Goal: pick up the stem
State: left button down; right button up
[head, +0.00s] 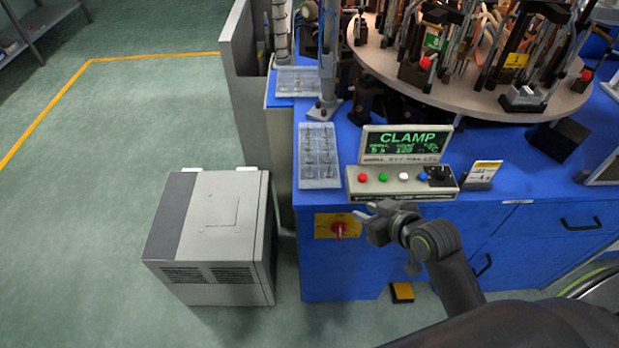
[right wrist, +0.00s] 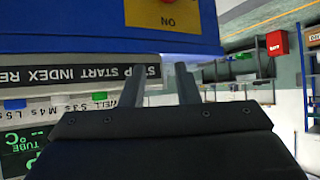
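Several small thin stems (head: 318,150) sit in rows in a clear tray (head: 319,183) on the blue bench, left of the control panel. They are too small to make out in detail. My right gripper (head: 364,211) is in front of the bench, below the control panel and to the lower right of the tray. It is apart from the stems. In the right wrist view its two fingers (right wrist: 162,72) stand apart with nothing between them. My left gripper is not in view.
The control panel (head: 400,181) carries buttons and a screen (head: 405,143) reading CLAMP. A round turntable (head: 400,67) with crowded fixtures stands behind it. A second clear tray (head: 298,82) lies farther back. A grey cabinet (head: 225,215) stands on the floor; the left floor is open.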

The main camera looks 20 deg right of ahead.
jog(key=n+t+y, duration=0.2)
send_near(309, 166)
jog(key=x, duration=0.3)
jog(key=shift+w+a+r, duration=0.1)
jog(key=shift+w+r, duration=0.1)
jog(key=shift+w, duration=0.1)
jog(key=shift+f+p+x, duration=0.15)
jog(key=shift+p+x, duration=0.05)
jog(key=shift+x, duration=1.5)
jog(key=shift+f+p+x, duration=0.15)
jog(key=shift+p+x, duration=0.05)
jog(key=shift+x, duration=1.5)
jog(key=shift+s, duration=0.15)
jog(key=shift+c, duration=0.2)
grip_shut()
